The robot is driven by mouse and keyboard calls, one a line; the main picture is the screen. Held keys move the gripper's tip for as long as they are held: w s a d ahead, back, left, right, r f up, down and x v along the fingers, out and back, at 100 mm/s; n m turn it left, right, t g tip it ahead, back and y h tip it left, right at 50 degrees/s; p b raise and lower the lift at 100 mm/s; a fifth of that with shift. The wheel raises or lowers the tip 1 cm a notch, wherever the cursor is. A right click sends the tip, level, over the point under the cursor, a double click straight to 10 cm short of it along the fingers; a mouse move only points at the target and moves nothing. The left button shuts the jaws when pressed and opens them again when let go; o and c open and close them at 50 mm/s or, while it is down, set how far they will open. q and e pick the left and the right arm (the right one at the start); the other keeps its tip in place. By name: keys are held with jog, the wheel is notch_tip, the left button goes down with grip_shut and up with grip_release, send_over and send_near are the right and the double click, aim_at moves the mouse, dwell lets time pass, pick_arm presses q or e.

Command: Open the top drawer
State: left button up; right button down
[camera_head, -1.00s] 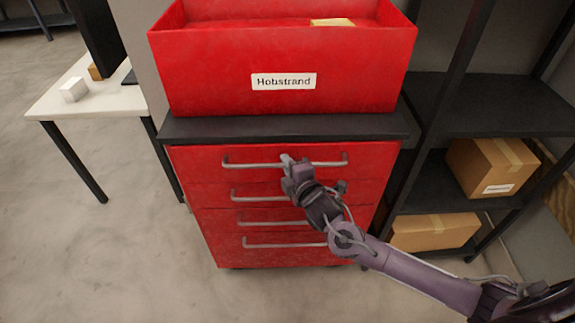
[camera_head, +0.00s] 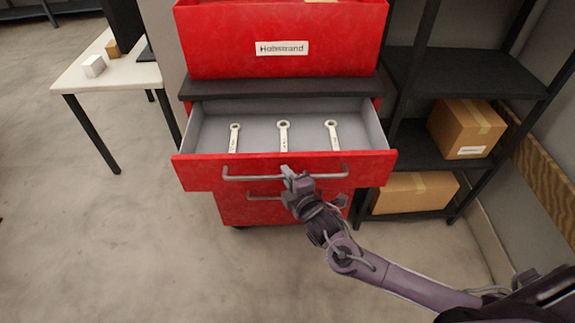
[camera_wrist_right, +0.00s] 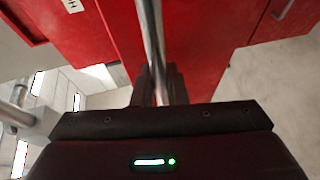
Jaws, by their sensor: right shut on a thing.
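The top drawer (camera_head: 200,172) of the red cabinet is pulled out, with its grey inside showing. Three wrenches lie in it: a left one (camera_head: 234,137), a middle one (camera_head: 284,135) and a right one (camera_head: 332,135). My right gripper (camera_head: 289,172) is shut on the top drawer's handle (camera_head: 245,177), near the handle's middle. In the right wrist view the metal handle bar (camera_wrist_right: 152,45) runs between the fingers. The left gripper is not in view.
A red bin (camera_head: 230,50) labelled "Hobstrand" stands on the cabinet's black top (camera_head: 220,88). A lower drawer handle (camera_head: 262,196) shows below. A black shelf with cardboard boxes (camera_head: 468,125) stands right; a white table (camera_head: 80,80) stands left. The floor in front is open.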

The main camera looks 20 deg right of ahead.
jog(key=shift+s+a+p, duration=0.2)
jog(key=shift+s+a, duration=0.05)
jog(key=shift+s, duration=0.5)
jog(key=shift+s+a+p, duration=0.2)
jog(key=shift+s, duration=0.55)
jog(key=c, duration=1.5)
grip_release()
jog(key=shift+o, duration=0.2)
jog(key=b+v, duration=0.1)
jog(key=v, duration=0.6)
jog(key=shift+s, duration=0.4)
